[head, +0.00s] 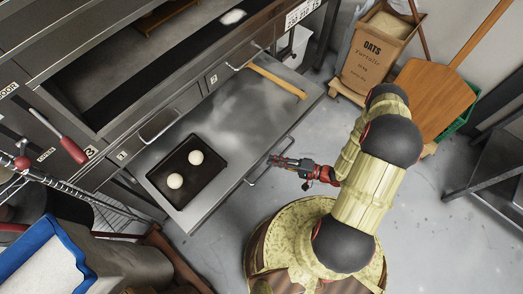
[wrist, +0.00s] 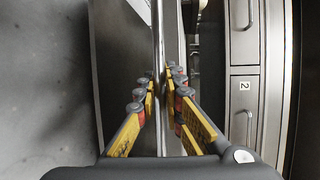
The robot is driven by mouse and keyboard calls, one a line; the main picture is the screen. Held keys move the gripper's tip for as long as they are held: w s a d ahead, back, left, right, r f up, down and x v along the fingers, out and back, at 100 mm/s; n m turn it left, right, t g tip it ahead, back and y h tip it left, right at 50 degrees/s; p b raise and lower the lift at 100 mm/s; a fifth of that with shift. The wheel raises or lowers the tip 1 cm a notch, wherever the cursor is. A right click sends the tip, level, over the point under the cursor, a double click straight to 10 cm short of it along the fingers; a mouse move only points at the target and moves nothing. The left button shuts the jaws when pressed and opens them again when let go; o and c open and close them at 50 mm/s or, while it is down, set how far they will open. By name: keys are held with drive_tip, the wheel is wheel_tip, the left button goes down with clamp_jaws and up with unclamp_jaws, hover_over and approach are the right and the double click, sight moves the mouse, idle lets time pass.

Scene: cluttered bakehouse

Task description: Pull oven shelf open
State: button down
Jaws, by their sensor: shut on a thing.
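The oven shelf (head: 222,128) is a grey metal slab standing out from the oven front in the head view. A dark tray (head: 181,198) with two pale dough balls (head: 175,181) lies on its left part. My gripper (head: 275,160) is at the bar handle (head: 256,179) on the shelf's front edge. In the wrist view, the fingers (wrist: 158,88) are shut on either side of the upright-looking handle bar (wrist: 158,35). The fingertips' exact contact is partly hidden by the finger pads.
A wooden-handled tool (head: 278,82) lies on the shelf's far right. A blue-rimmed bin (head: 50,240) is at lower left.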

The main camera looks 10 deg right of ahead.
drive_tip(key=s+d, duration=0.5)
drive_tip(key=s, duration=0.2)
drive_tip(key=shift+s, duration=0.25)
drive_tip(key=shift+d, duration=0.1)
drive_tip(key=c, duration=2.2)
unclamp_jaws()
drive_tip(key=shift+o, duration=0.2)
drive_tip(key=shift+d, duration=0.1)
drive_tip(key=v, duration=1.2)
